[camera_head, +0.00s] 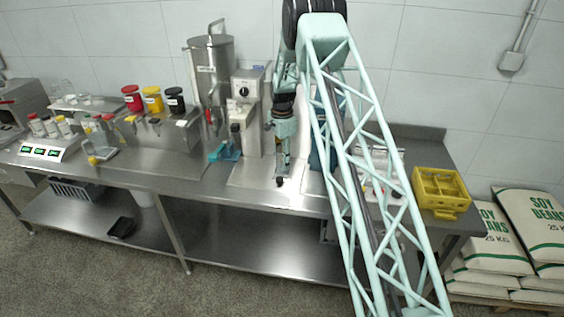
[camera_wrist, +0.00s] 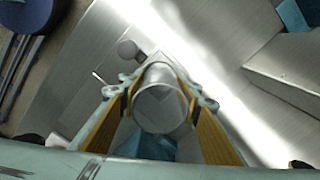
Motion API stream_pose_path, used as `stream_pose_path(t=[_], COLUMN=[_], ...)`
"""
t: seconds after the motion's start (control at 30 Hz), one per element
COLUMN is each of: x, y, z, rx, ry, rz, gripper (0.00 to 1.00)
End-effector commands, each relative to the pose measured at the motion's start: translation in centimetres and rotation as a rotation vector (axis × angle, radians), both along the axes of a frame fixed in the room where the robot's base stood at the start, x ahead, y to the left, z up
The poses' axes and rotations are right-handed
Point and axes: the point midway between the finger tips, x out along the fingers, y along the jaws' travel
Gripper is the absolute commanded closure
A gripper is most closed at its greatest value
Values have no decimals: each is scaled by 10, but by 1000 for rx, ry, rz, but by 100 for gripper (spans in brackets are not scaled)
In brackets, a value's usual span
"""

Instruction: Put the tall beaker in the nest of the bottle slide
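In the head view my gripper (camera_head: 281,176) points down over the steel worktop in front of the mill; the glass is too small to make out there. A teal fixture (camera_head: 224,151) sits left of the gripper, at the foot of the mill; I cannot tell for sure that it is the bottle slide. In the wrist view a blue surface (camera_wrist: 152,146) shows below the beaker.
Jars with red, yellow and black lids (camera_head: 153,98) are farther left. A yellow crate (camera_head: 441,190) stands at the right end. My arm hides part of the bench.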

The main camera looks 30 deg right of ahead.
Motion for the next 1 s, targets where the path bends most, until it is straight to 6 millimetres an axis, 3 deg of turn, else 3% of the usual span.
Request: stream_pose_path(t=[0.17,0.67,1.0], x=[0,0,1], y=[0,0,0], z=[0,4,38], rx=[0,0,-1], ry=[0,0,-2], rz=[0,0,0], gripper=[55,55,55])
